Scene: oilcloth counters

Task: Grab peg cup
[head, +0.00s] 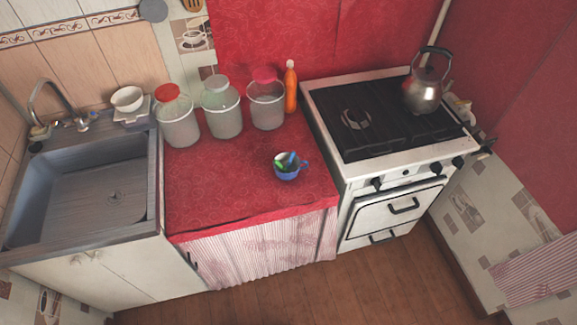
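A blue cup (287,173) stands on the red oilcloth counter (230,185), toward its right front part. Green and blue pegs (284,162) show inside it and at its rim. Its handle points right. Neither of my grippers is in the head view.
Three large jars stand at the back of the counter: one with a red lid (177,118), one with a pale lid (221,108), one with a pinkish-red lid (266,102). An orange bottle (291,88) is beside them. A stove (392,122) with a kettle (424,88) is right; a sink (95,185) is left.

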